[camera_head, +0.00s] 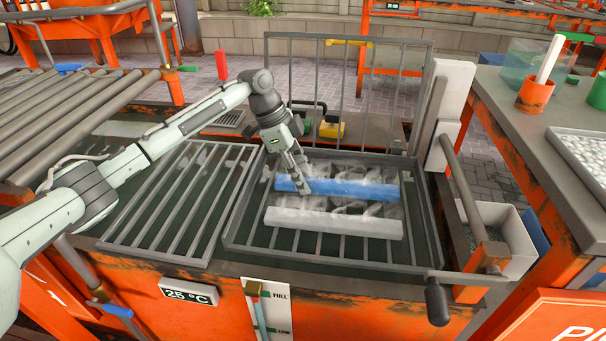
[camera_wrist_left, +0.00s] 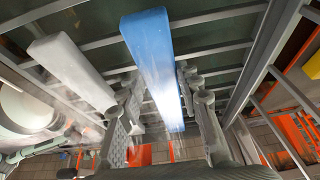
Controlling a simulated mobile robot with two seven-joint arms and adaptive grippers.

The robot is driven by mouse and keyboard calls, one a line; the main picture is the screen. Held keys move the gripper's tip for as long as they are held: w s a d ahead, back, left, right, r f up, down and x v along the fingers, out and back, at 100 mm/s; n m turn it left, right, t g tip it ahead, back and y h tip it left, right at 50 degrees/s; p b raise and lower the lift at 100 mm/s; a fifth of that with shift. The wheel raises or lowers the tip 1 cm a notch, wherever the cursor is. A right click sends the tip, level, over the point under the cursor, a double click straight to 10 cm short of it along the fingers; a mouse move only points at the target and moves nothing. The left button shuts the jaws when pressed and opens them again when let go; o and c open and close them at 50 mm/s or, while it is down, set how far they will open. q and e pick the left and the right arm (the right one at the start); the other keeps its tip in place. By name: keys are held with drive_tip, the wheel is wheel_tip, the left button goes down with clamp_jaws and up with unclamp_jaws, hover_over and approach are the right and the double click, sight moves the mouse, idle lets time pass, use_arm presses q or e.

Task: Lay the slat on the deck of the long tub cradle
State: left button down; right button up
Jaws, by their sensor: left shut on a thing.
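A blue slat (camera_head: 360,190) lies level across the barred deck of the cradle (camera_head: 320,258) in the tub, behind a white slat (camera_head: 340,223) and roughly parallel to it. My left gripper (camera_head: 303,188) is shut on the blue slat near its left part. In the left wrist view, the blue slat (camera_wrist_left: 150,45) runs between the two fingers (camera_wrist_left: 160,95), with the white slat (camera_wrist_left: 70,68) to its left, apart from it. I cannot tell whether the blue slat touches the bars. Vapour blurs both slats. My right gripper is not in view.
A barred rack (camera_head: 175,205) covers the tub's left part. A tall barred frame (camera_head: 290,45) stands behind the cradle, and a white post (camera_head: 447,110) at its right. A grey bin (camera_head: 505,240) and a bench (camera_head: 510,110) stand to the right. Bare bars lie in front of the white slat.

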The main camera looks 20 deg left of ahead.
use_arm(q)
drive_tip(key=shift+f, duration=0.35)
drive_tip(key=c, duration=1)
unclamp_jaws()
drive_tip(key=v, duration=1.2)
